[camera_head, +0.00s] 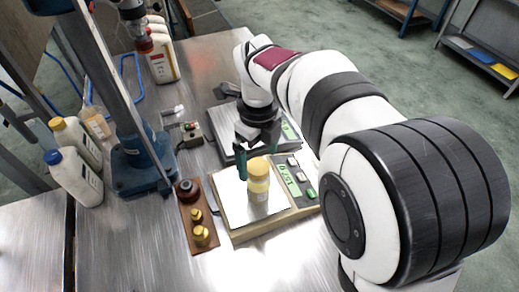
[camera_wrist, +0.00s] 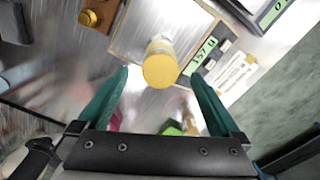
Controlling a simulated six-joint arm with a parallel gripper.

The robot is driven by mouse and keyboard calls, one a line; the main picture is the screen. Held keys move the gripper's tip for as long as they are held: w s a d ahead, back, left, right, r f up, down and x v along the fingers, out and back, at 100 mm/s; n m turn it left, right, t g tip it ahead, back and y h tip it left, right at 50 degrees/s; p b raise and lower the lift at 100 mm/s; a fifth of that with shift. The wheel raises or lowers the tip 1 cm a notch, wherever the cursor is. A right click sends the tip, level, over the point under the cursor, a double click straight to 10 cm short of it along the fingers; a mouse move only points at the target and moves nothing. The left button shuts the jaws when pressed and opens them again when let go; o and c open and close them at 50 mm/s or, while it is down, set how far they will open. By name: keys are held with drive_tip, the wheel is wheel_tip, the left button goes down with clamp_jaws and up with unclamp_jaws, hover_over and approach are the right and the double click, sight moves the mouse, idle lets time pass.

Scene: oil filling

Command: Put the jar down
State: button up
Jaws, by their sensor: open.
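The jar (camera_head: 259,181), small with yellow contents and a yellow lid, stands upright on the plate of the nearer scale (camera_head: 234,210) in the head view. In the wrist view the jar (camera_wrist: 160,64) is seen lid-on, just beyond the fingertips and between their lines. My gripper (camera_head: 256,158) is open, its green fingers around or just behind the jar in the head view. The wrist view shows the two green fingers (camera_wrist: 160,78) wide apart, with neither touching the jar. The scale has a green lit display (camera_head: 290,181).
A second scale (camera_head: 222,118) stands behind, under my arm. A wooden block with brass weights (camera_head: 201,236) is left of the nearer scale. A blue-based stand (camera_head: 140,165) and white bottles (camera_head: 75,178) are further left. The front of the metal table is clear.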

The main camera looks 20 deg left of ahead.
wheel_tip(320, 180, up, 2)
drive_tip(key=shift+r, duration=0.1)
drive_tip(key=s+d+r+n, duration=0.1)
drive_tip(key=s+d+n, duration=0.2)
drive_tip(key=d, duration=0.4)
drive_tip(key=s+d+r+n, duration=0.1)
drive_tip(key=s+d+n, duration=0.15)
drive_tip(key=d, duration=0.35)
drive_tip(key=s+d+f+n+y, duration=0.1)
drive_tip(key=s+d+f+n, duration=0.1)
drive_tip(key=s+d+n, duration=0.2)
drive_tip(key=s+d+f+n, duration=0.1)
drive_tip(key=s+d+n, duration=0.4)
drive_tip(key=s, duration=0.4)
drive_tip(key=shift+s+f+n+y, duration=0.35)
drive_tip(key=shift+n+y, duration=0.05)
drive_tip(key=shift+n, duration=0.45)
drive_tip(key=shift+c, duration=0.5)
drive_tip(key=shift+a, duration=0.15)
